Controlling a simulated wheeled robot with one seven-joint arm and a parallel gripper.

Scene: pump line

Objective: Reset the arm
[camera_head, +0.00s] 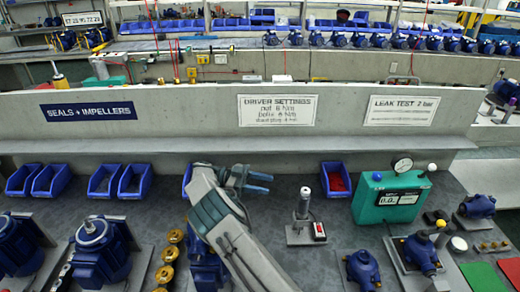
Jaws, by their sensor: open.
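My arm rises from the bottom of the view and reaches over the grey bench (285,250). My gripper (262,183) is near the back of the bench, its two blue-grey fingers pointing right. The fingers are apart with nothing between them. My arm partly hides a blue pump (205,270) and a blue bin (187,178) behind it.
Several blue bins (104,181) line the back left. A bin with red contents (335,180), an upright tool on a stand (304,210) and a green gauge box (391,196) are to the right. Blue pumps (100,250) and brass parts (170,254) stand left.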

